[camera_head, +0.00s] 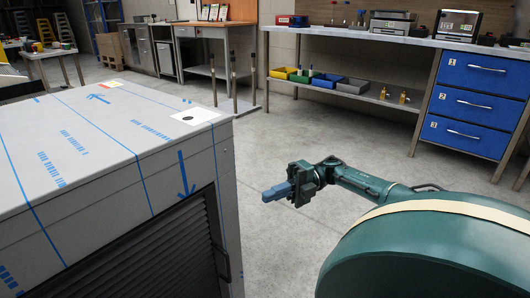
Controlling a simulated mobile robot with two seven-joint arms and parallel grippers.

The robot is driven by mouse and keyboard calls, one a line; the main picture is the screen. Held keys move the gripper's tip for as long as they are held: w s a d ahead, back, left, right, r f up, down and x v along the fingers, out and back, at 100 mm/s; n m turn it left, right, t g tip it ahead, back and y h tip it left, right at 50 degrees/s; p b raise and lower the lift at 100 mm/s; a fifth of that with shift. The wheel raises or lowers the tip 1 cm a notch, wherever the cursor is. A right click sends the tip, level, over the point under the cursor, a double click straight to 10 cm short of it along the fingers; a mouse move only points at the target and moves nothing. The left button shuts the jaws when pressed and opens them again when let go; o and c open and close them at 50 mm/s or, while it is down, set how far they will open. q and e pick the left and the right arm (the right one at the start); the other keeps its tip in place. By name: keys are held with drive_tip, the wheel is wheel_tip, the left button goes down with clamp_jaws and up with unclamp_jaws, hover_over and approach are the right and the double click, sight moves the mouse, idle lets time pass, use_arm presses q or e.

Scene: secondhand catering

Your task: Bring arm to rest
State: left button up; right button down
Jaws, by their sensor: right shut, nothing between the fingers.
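My right arm (375,185) is teal and comes in from the lower right. It stretches out to the left, in open air above the grey floor. My right gripper (268,195) is at its end, with blue-grey fingers pointing left. The fingers are together and hold nothing. The gripper is to the right of the large grey cabinet and looks apart from it. My left gripper is not in view.
A large grey cabinet (90,150) with blue markings and a louvred front fills the left. A workbench (380,38) with blue drawers (475,75) and a lower shelf of coloured bins stands at the back right. The floor (290,140) between is clear.

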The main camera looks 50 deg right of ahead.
drive_tip(key=w+a+r+m+t+h+p, duration=0.1)
drive_tip(key=a+r+m+t+h+p, duration=0.3)
drive_tip(key=a+m+p, duration=0.5)
drive_tip(key=w+a+r+m+t+h+p, duration=0.1)
drive_tip(key=a+m+t+h+p, duration=0.2)
drive_tip(key=a+m+t+p, duration=0.65)
use_arm(q)
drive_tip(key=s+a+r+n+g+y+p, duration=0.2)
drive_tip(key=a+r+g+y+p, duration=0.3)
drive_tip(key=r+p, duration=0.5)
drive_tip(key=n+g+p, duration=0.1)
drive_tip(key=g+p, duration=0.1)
drive_tip(key=p, duration=0.5)
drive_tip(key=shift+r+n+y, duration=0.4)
use_arm(e)
drive_tip(key=s+a+r+m+g+h, duration=0.6)
drive_tip(key=s+a+r+m+g, duration=0.2)
drive_tip(key=s+a+m, duration=0.3)
drive_tip(key=shift+s+a+h, duration=0.25)
drive_tip(key=shift+a+h, duration=0.15)
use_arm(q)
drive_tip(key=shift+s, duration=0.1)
